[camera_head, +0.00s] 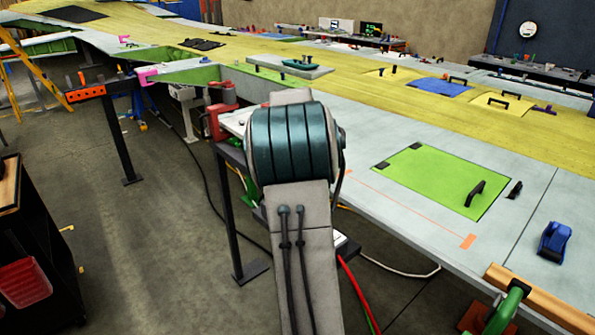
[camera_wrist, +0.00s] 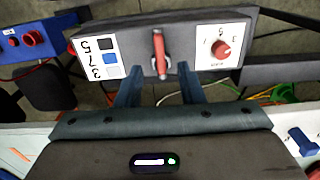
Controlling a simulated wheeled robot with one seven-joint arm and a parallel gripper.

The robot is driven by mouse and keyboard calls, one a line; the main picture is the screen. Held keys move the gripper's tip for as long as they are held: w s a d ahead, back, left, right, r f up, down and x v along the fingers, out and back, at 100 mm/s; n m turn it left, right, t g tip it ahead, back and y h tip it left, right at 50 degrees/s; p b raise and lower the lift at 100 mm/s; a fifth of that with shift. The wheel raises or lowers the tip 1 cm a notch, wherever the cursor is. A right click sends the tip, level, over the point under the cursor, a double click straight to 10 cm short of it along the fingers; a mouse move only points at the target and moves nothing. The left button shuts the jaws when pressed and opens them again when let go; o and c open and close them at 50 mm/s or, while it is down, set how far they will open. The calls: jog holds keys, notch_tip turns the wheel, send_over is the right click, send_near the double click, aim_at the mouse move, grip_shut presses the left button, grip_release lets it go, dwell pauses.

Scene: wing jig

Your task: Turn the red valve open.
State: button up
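The red valve (camera_wrist: 160,56) shows in the wrist view as a narrow upright handle on the front of a dark grey box. My gripper (camera_wrist: 158,75) is open, with its two blue fingers pointing at the box. The fingertips lie to the left and right of the handle in the picture, with visible gaps. I cannot tell how far they reach past it in depth. In the head view my arm covers the valve and the gripper.
Right of the valve is a red knob on a white dial (camera_wrist: 221,49); left is an upside-down label plate (camera_wrist: 97,58). A blue box (camera_wrist: 40,40) with red buttons stands further left. In the head view, the wing panel (camera_head: 370,120) extends along the right and open floor (camera_head: 170,230) lies left.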

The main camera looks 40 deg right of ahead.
notch_tip(320, 180, up, 8)
dwell(0.5)
jog(key=s+a+n+t, duration=0.1)
jog(key=s+a+n, duration=0.3)
jog(key=a, duration=0.4)
jog(key=s+a+n+t, duration=0.1)
jog(key=s+a+n, duration=0.35)
jog(key=a, duration=0.45)
jog(key=s+a+f+n, duration=0.3)
jog(key=s+a+n, duration=0.1)
jog(key=s+a, duration=0.1)
jog(key=s+a+f+n+t, duration=0.1)
jog(key=s+a+f+n, duration=0.2)
jog(key=s+a+n, duration=0.2)
jog(key=s, duration=0.3)
jog(key=shift+s+a+f, duration=0.2)
jog(key=shift+a+f, duration=0.05)
jog(key=shift+a, duration=0.1)
